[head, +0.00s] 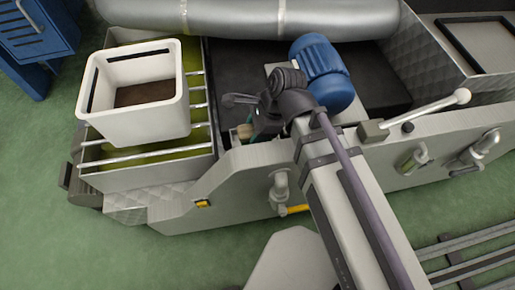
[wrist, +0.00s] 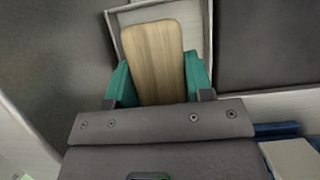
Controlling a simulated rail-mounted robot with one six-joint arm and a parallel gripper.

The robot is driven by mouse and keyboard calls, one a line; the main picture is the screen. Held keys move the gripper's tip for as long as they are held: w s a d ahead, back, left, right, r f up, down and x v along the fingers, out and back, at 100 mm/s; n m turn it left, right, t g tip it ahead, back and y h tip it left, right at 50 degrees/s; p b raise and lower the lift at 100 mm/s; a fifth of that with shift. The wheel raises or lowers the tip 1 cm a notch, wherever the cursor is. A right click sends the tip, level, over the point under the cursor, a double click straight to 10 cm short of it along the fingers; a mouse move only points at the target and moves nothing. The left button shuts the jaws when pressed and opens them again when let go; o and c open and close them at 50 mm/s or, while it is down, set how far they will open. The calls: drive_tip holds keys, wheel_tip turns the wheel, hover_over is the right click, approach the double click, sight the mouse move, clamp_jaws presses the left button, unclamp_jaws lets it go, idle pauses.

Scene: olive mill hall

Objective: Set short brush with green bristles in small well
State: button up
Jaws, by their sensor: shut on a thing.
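In the wrist view, a pale wooden piece (wrist: 153,50), seemingly the brush's wooden part, stands between the teal fingers of my gripper (wrist: 158,78). The fingers are shut on its sides. No green bristles show, so they are hidden. A small light-rimmed well (wrist: 205,22) lies behind and around the wooden piece. I cannot tell whether the brush touches its floor or walls. In the head view, my gripper (head: 256,130) is low over the machine, and the tan brush (head: 244,131) shows only as a small patch, mostly hidden by the arm.
A white bin (head: 135,122) stands on rails over a green-filled trough (head: 180,162) to the left. A blue motor (head: 322,72) sits right behind my wrist. A ball-ended lever (head: 430,108) sticks up on the right. A grey cylinder (head: 245,15) spans the back.

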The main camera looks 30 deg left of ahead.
wheel_tip(320, 180, down, 6)
drive_tip(key=b, duration=0.4)
drive_tip(key=shift+r, duration=0.45)
drive_tip(key=shift+f, duration=0.3)
drive_tip(key=o, duration=0.8)
drive_tip(key=shift+r, duration=0.1)
drive_tip(key=shift+o, duration=0.2)
drive_tip(key=shift+r+p, duration=0.3)
drive_tip(key=shift+p, duration=0.1)
drive_tip(key=p+v, duration=1.1)
drive_tip(key=v, duration=0.1)
drive_tip(key=shift+a, duration=0.1)
drive_tip(key=shift+f, duration=0.1)
